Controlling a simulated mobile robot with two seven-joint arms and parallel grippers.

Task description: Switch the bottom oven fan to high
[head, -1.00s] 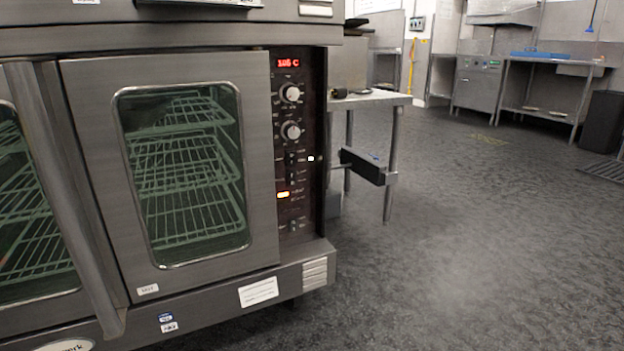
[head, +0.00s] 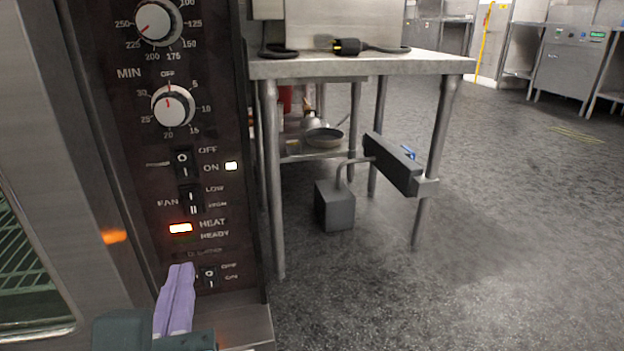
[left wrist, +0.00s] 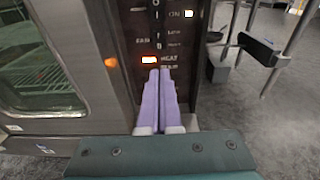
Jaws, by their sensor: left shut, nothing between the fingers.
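The oven's dark control panel (head: 140,110) fills the left of the head view. The fan switch (head: 189,200) is a small black rocker beside the word FAN, with LOW above and a second, blurred label below. It sits under the OFF/ON switch (head: 182,164) and above the lit HEAT READY light (head: 180,229). My left gripper (head: 180,268), with lilac fingers, is shut and empty. Its tips are below the fan switch, near the lowest switch (head: 209,276); contact cannot be told. In the left wrist view the fingers (left wrist: 160,72) point at the panel below the fan switch (left wrist: 157,38). My right gripper is out of view.
Two round dials (head: 172,105) sit higher on the panel. A metal table (head: 360,66) with a plug and cable stands right of the oven, with a grey bracket (head: 393,163) by its leg. The floor to the right is clear.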

